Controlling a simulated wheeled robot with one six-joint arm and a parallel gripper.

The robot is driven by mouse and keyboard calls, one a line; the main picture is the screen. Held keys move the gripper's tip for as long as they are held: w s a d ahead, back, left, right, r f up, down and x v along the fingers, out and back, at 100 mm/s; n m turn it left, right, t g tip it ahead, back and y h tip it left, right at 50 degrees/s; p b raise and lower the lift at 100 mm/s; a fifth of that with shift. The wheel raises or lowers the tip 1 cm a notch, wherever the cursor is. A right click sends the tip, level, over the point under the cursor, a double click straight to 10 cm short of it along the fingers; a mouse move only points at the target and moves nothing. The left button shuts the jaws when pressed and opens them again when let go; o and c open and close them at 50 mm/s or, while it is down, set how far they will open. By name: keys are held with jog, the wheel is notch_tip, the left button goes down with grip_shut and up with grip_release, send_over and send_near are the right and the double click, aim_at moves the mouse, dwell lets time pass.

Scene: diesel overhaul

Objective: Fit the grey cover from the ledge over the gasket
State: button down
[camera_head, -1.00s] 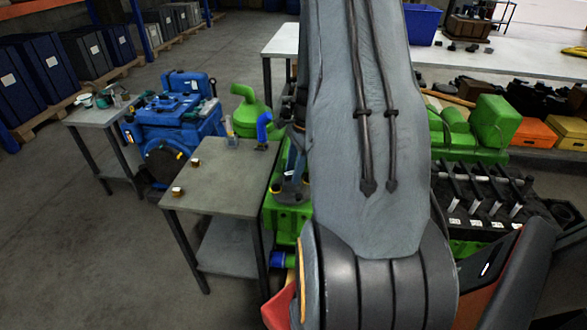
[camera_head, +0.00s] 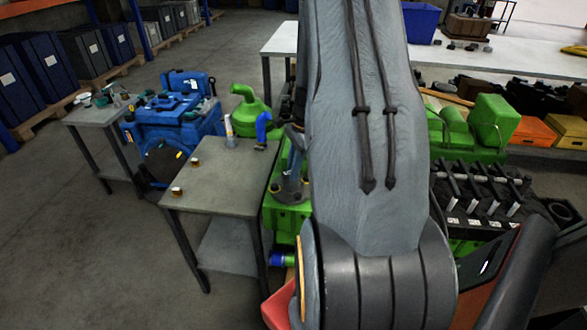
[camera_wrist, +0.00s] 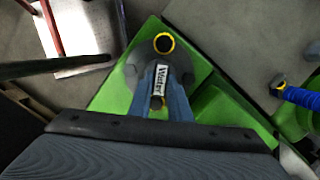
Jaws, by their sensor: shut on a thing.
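My gripper (camera_wrist: 160,98) is shut on the grey cover (camera_wrist: 131,73), a dark grey casting with a white "Water" label and a yellow-rimmed round opening. In the wrist view the cover lies over the green engine block (camera_wrist: 205,72). Whether it touches the block or hovers just above it cannot be told. The gasket is not visible; the cover hides what lies under it. In the head view my arm covers much of the scene, and the gripper (camera_head: 293,172) points down at the green block (camera_head: 287,217).
A grey side table (camera_head: 218,178) stands left of the green block, with two small brass-coloured pieces near its left edge and a blue pipe (camera_head: 263,127) at its back right. A blue engine (camera_head: 180,125) stands behind it. Open floor lies at the front left.

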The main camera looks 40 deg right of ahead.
jog(key=shift+d+r+p, duration=0.1)
jog(key=shift+r+p, duration=0.3)
jog(key=shift+r, duration=0.35)
jog(key=shift+w+r, duration=0.1)
jog(key=shift+r, duration=0.05)
jog(key=shift+r+p, duration=1.3)
jog(key=shift+r, duration=0.1)
